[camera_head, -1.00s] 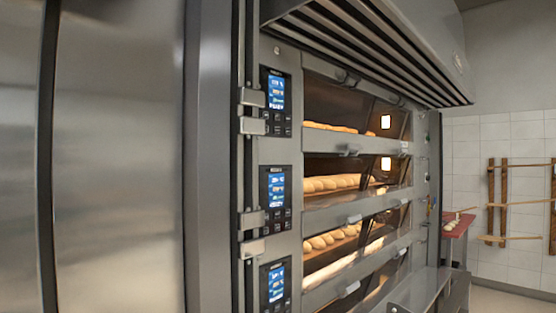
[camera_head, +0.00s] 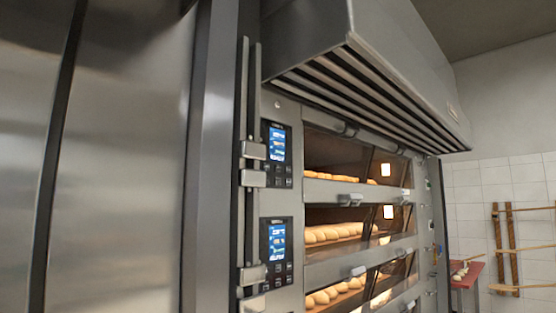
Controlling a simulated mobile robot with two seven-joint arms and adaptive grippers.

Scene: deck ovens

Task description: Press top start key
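The deck oven (camera_head: 285,199) stands in the middle of the view with its decks stacked. The top control panel (camera_head: 277,154) has a lit blue screen and a row of small dark keys (camera_head: 278,175) beneath it. Which of these keys is the start key is too small to tell. A second control panel (camera_head: 276,251) of the same look sits below it. Neither of my grippers is in view.
A large vent hood (camera_head: 370,70) juts out above the top deck. A tall steel cabinet (camera_head: 110,180) fills the left side. Bread loaves (camera_head: 333,233) show behind the glass.

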